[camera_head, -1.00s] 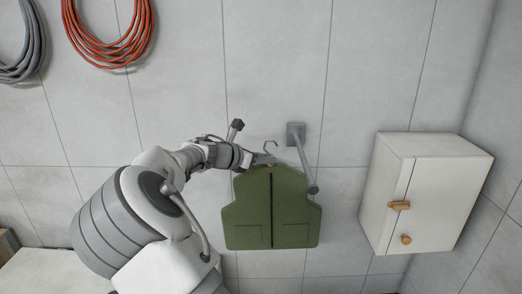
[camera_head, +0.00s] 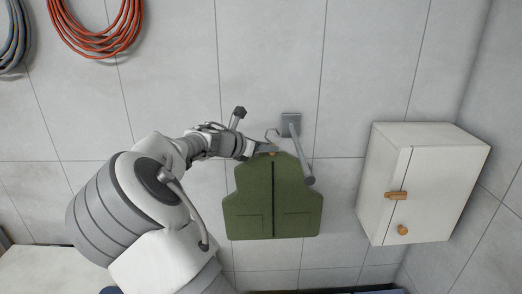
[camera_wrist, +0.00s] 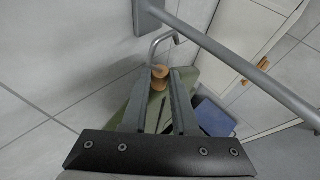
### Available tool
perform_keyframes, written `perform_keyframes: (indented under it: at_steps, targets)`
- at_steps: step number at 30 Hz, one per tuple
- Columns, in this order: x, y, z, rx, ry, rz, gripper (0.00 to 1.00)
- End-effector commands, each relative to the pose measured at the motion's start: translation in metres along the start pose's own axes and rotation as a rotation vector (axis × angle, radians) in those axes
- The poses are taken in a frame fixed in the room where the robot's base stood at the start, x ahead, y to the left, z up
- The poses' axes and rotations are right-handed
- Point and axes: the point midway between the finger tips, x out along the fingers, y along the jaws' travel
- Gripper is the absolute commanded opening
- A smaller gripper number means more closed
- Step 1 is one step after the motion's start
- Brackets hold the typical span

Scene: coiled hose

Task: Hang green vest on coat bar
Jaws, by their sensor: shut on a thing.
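The green vest (camera_head: 255,200) hangs upright below my gripper on a hanger with a metal hook (camera_head: 272,134). My gripper (camera_head: 268,150) is shut on the hanger's wooden neck, which shows between the fingertips in the wrist view (camera_wrist: 159,76). The grey coat bar (camera_head: 300,155) juts out from a wall plate, just right of the hook, and its end overlaps the vest's upper right in the head view. In the wrist view the bar (camera_wrist: 235,62) crosses from the plate to the right edge. The hook (camera_wrist: 160,40) rises beside it; I cannot tell if they touch.
A white cabinet (camera_head: 440,185) with wooden handles stands to the right of the bar. An orange coiled hose (camera_head: 98,45) and a grey-blue one (camera_head: 15,42) hang on the wall at upper left. A blue object (camera_wrist: 212,117) lies below in the wrist view.

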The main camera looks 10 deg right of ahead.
Motion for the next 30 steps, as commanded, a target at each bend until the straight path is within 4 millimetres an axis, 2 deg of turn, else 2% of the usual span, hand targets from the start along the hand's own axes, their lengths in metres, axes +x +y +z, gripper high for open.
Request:
perform_keyframes:
  at_steps: [22,30]
  targets:
    - [0.04,-0.043,0.015,0.002,-0.001,-0.001,0.0]
    - [0.047,-0.045,0.006,-0.001,-0.001,-0.001,0.0]
